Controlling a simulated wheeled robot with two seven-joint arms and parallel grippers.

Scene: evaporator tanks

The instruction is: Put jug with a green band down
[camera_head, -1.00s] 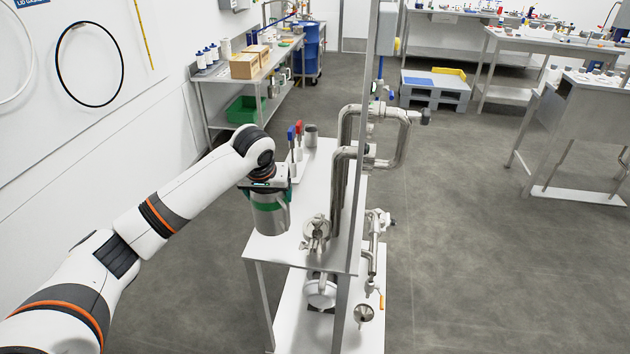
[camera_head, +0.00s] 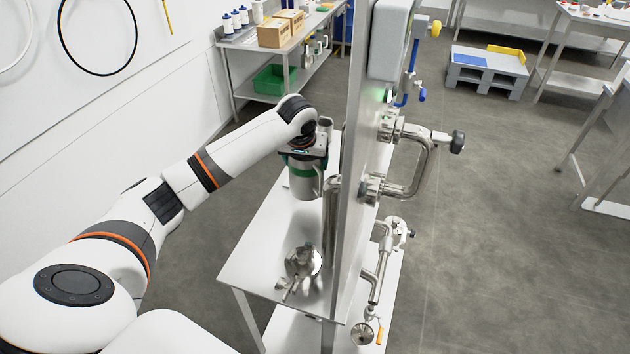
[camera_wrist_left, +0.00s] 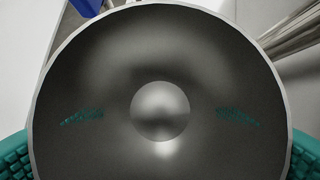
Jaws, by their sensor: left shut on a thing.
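The steel jug with a green band (camera_head: 305,182) is upright in my left gripper (camera_head: 304,158), over the far part of the white-topped table (camera_head: 262,238). I cannot tell whether its base touches the table. In the left wrist view I look down into the open, empty jug (camera_wrist_left: 160,60). Green finger pads (camera_wrist_left: 14,158) press on it from both sides. My right gripper is not in view.
A steel panel with pipes (camera_head: 350,170) stands along the table's right side, close to the jug. A steel fitting (camera_head: 302,262) lies on the near part of the table. The tabletop between fitting and jug is clear. Another steel cup (camera_head: 325,125) stands behind my gripper.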

